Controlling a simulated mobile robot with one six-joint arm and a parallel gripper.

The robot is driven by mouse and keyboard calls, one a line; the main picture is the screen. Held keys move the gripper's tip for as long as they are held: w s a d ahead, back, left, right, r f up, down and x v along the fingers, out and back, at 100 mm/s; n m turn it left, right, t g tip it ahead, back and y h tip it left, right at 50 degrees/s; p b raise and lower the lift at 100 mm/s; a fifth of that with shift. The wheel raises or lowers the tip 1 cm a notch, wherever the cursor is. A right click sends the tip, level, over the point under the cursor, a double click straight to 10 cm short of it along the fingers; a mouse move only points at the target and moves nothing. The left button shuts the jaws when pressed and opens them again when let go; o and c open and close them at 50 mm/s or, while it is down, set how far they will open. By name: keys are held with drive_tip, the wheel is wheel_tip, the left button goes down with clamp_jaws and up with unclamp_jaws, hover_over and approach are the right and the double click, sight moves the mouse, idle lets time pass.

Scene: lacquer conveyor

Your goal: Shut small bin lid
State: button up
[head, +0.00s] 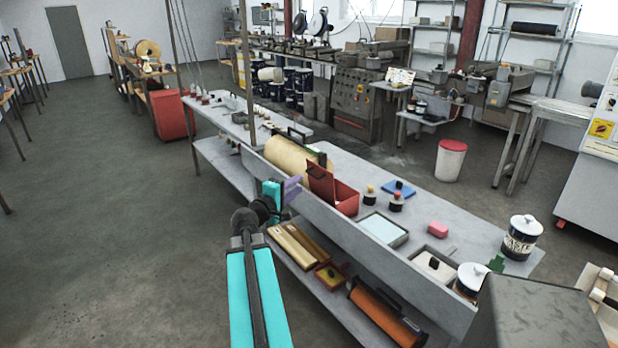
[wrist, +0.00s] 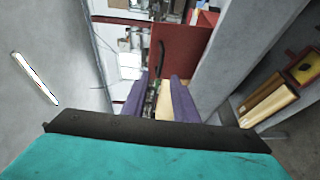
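The small red bin (head: 346,197) sits on the grey bench and its lid (head: 320,184) stands up, open, on its left side. The lid also shows in the wrist view as a red panel (wrist: 192,45) with a dark curved handle (wrist: 161,57). My gripper (head: 294,187) has purple fingers and is just left of the raised lid, at the bench's near edge. In the wrist view my gripper (wrist: 160,78) is open, with a clear gap between its fingers and nothing held. I cannot tell how far the fingertips are from the lid.
A cream roll (head: 290,155) lies behind the lid. Black knobbed pieces (head: 396,202), a tray (head: 384,230) and a pink block (head: 438,229) stand to the right. The bench's raised front board (head: 370,243) runs beside my gripper. Gold bars (head: 294,248) lie on the lower shelf.

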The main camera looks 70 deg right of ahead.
drive_tip(key=s+d+p, duration=0.1)
drive_tip(key=d+p, duration=0.1)
drive_tip(key=d, duration=0.6)
drive_tip(key=shift+s+d+f, duration=0.25)
drive_tip(key=shift+s+f, duration=0.05)
clamp_jaws()
idle(0.7)
